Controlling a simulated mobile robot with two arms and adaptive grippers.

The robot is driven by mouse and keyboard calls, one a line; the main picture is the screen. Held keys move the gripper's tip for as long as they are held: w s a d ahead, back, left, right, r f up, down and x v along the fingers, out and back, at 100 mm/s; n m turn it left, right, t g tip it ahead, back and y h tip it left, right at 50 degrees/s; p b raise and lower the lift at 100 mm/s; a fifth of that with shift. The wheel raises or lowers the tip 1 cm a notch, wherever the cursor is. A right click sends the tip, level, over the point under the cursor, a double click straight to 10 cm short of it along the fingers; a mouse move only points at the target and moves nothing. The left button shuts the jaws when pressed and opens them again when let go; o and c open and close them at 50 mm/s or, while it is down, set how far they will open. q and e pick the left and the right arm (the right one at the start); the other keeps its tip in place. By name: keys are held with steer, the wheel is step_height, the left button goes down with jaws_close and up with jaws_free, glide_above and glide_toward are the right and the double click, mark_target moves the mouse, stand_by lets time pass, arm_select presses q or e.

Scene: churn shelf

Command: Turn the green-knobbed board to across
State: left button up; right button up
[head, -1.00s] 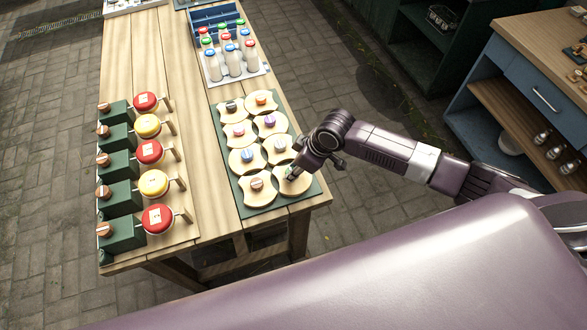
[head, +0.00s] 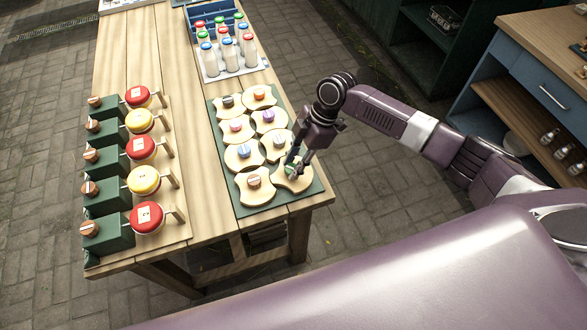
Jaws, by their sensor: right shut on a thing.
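The green-knobbed board (head: 296,182) is a pale wooden waisted board at the near right corner of the dark green mat (head: 251,209). It sits turned at a slant. My right gripper (head: 292,167) points down over it and is shut on its green knob, which is mostly hidden by the fingers. My left gripper is not in view.
Several similar boards with coloured knobs fill the mat, including an orange-brown-knobbed one (head: 256,196) just left and a blue-knobbed one (head: 243,159). Capped bottles (head: 228,55) stand behind. Red and yellow discs on green blocks (head: 107,227) line the table's left side.

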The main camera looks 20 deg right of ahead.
steer(key=n+b, duration=0.1)
steer(key=n+g+b, duration=0.1)
steer(key=n+b, duration=0.1)
steer(key=n+g+b, duration=0.1)
steer(key=n, duration=0.1)
steer(key=shift+w+f+h, duration=0.1)
steer(key=shift+w+h, duration=0.15)
steer(key=shift+h, duration=0.05)
steer(key=shift+a+n+g+h+b, duration=0.1)
steer(key=shift+n+g+h+b, duration=0.35)
steer(key=shift+n+b, duration=1.2)
steer(key=shift+r+n, duration=0.2)
steer(key=shift+n, duration=0.25)
steer(key=o, duration=1.2)
steer(key=shift+c, duration=0.2)
steer(key=v, duration=1.2)
steer(key=shift+f, duration=0.15)
